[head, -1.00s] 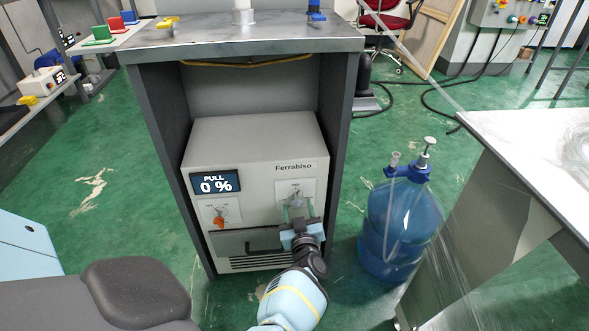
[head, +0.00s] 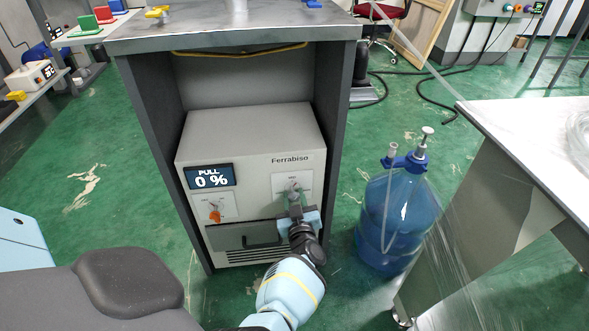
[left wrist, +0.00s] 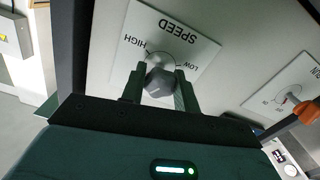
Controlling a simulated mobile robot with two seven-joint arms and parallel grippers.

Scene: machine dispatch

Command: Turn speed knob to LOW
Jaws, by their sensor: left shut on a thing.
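The speed knob (left wrist: 160,82) is a grey knob on a white plate (left wrist: 178,38) marked SPEED, HIGH and LOW, upside down in the left wrist view. HIGH lies on the left and LOW on the right there. My left gripper (left wrist: 158,88) is shut on the knob, one finger on each side. Which label the knob points to I cannot tell. In the head view my left gripper (head: 297,203) covers the knob below the white speed plate (head: 291,181) on the grey Ferrabiso machine (head: 252,137). My right gripper is not in view.
An orange knob (head: 215,215) sits left of the speed plate, under a display (head: 209,177) reading PULL 0 %. A drawer handle (head: 262,240) is below. The machine stands inside a dark cabinet (head: 336,130). A blue bottle (head: 397,220) stands on the right.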

